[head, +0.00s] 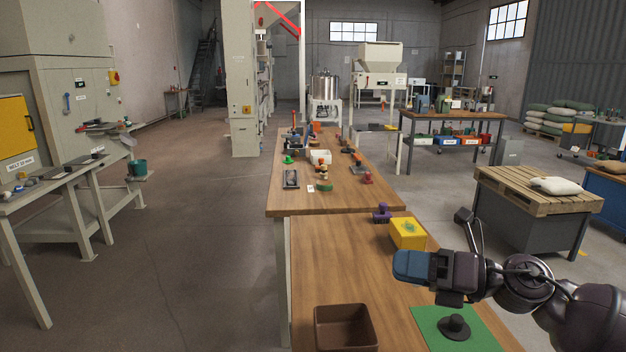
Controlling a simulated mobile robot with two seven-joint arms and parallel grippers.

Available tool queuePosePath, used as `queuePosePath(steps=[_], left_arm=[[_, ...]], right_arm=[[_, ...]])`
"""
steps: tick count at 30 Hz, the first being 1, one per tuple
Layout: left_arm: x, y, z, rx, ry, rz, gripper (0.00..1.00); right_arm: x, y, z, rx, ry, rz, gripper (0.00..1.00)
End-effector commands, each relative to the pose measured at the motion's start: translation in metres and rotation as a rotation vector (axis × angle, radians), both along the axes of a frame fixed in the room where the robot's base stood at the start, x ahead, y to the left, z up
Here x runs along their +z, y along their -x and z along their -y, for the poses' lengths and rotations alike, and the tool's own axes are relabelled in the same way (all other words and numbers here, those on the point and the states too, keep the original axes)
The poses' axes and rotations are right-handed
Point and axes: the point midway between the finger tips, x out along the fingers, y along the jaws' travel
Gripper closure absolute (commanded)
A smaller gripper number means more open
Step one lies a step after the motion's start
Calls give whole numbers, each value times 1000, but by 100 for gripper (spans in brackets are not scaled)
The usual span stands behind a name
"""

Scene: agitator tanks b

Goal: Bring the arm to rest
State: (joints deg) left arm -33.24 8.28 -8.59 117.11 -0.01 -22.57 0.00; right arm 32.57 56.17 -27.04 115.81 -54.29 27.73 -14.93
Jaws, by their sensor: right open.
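My right arm comes in from the right. Its gripper (408,266) is over the near wooden table (300,260), pointing left, open, with nothing seen held in it. Its two fingers overlap from this angle, so the gap is hard to see. In the picture the gripper is just below a yellow box (408,236) with a green top. It is above and left of a black knob-shaped piece (454,327) on a green mat (428,320). My left gripper is out of view.
An empty-looking brown bin (346,330) stands at the table's near left. A purple piece (381,213) stands behind the yellow box. The far wooden table (285,205) carries several small items. A pallet-topped block (525,190) stands to the right. The near table's middle is clear.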

Motion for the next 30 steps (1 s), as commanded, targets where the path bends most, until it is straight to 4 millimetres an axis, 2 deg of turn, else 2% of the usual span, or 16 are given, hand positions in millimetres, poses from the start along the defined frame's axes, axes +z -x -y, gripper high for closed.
queuePosePath(steps=[1,5,8,10,14,17,21,24,30], left_arm=[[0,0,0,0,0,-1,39],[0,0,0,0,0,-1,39],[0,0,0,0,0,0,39],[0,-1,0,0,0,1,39],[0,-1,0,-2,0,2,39],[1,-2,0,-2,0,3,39],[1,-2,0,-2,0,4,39],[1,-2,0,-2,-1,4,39],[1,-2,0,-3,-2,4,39]], right_arm=[[-3,-3,1,-56,-132,-98,44],[-17,-16,17,-222,-467,-378,44],[-46,-22,37,-360,-710,-612,44],[-74,-22,52,-455,-857,-765,44],[-133,-10,77,-623,-1092,-1031,44],[-181,10,91,-743,-1245,-1212,44],[-243,49,105,-892,-1424,-1424,44],[-281,84,112,-978,-1534,-1538,44],[-339,158,121,-1126,-1712,-1655,44]])
